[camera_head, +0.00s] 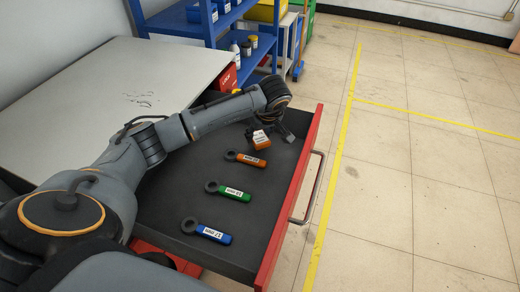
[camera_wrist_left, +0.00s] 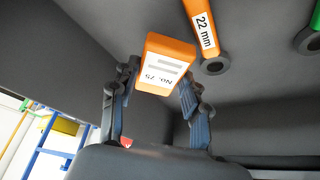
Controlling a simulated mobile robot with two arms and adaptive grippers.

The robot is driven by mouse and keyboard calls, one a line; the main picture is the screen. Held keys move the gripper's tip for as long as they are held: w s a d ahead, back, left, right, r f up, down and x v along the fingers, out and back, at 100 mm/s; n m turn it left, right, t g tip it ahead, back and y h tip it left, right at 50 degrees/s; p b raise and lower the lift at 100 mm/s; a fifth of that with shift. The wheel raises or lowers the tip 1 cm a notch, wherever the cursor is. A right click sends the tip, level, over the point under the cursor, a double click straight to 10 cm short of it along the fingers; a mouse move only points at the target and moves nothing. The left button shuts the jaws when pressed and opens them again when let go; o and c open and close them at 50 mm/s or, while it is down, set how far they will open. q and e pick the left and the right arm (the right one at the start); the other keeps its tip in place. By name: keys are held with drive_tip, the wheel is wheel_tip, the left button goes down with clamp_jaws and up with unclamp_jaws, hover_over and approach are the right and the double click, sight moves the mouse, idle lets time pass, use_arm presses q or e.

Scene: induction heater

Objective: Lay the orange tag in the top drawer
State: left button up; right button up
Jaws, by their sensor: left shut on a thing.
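The orange tag (camera_head: 260,139) with a white label is in my left gripper (camera_head: 271,126), over the far end of the open top drawer (camera_head: 291,200). In the left wrist view the tag (camera_wrist_left: 166,62) sits between the two fingers of the gripper (camera_wrist_left: 158,88), its label "No. 25" upside down. The fingers are shut on its sides. I cannot tell whether the tag touches the drawer floor. The drawer has a red front and a dark grey inside. My right gripper is not in view.
In the drawer lie an orange wrench (camera_head: 245,158) marked 22 mm, a green wrench (camera_head: 230,193) and a blue wrench (camera_head: 207,232). The orange one lies close to the tag. A light tabletop (camera_head: 150,75) and a blue shelf (camera_head: 212,30) stand behind. The floor at right is clear.

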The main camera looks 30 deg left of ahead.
sight(261, 141)
use_arm(q)
drive_tip(key=shift+w+a+f+b, duration=0.2)
drive_tip(key=shift+w+f+b, duration=0.35)
drive_tip(key=shift+f, duration=0.25)
drive_tip(key=shift+w+f+b, duration=0.2)
drive_tip(key=shift+f+b, duration=1.3)
drive_tip(key=shift+f, duration=0.4)
drive_tip(key=o, duration=0.9)
drive_tip(key=shift+o, duration=0.2)
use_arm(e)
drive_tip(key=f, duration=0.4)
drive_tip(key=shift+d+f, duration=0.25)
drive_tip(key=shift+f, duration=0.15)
use_arm(q)
drive_tip(key=shift+r, duration=0.3)
drive_tip(key=v, duration=1)
drive_tip(key=shift+d+r, duration=0.1)
drive_tip(key=shift+r, duration=0.1)
drive_tip(key=shift+s+d+r, duration=0.2)
drive_tip(key=shift+r, duration=0.4)
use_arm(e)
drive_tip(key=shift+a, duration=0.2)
